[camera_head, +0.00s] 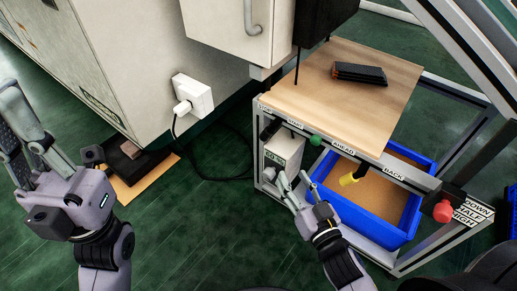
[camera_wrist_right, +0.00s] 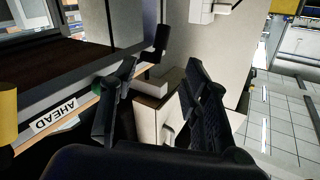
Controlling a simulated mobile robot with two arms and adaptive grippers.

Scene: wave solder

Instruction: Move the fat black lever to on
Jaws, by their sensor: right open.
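A thick black lever (camera_head: 269,131) hangs at the left end of the table's front rail, below a small label too blurred to read. In the right wrist view a black cylinder, seemingly this lever (camera_wrist_right: 161,40), stands beyond the fingertips. My right gripper (camera_head: 295,180) is open in front of the rail, below the lever and apart from it. In the wrist view its fingers (camera_wrist_right: 155,90) are spread with nothing held. My left gripper (camera_head: 22,128) is at the far left, away from the table; whether its fingers are apart is unclear.
Along the rail are a green knob (camera_head: 315,140), a yellow handle (camera_head: 349,179) and a red knob (camera_head: 442,211). A pale box (camera_head: 284,150) sits under the rail. A blue bin (camera_head: 365,213) stands below the tabletop (camera_head: 320,95). A cable runs from a wall plug (camera_head: 193,97).

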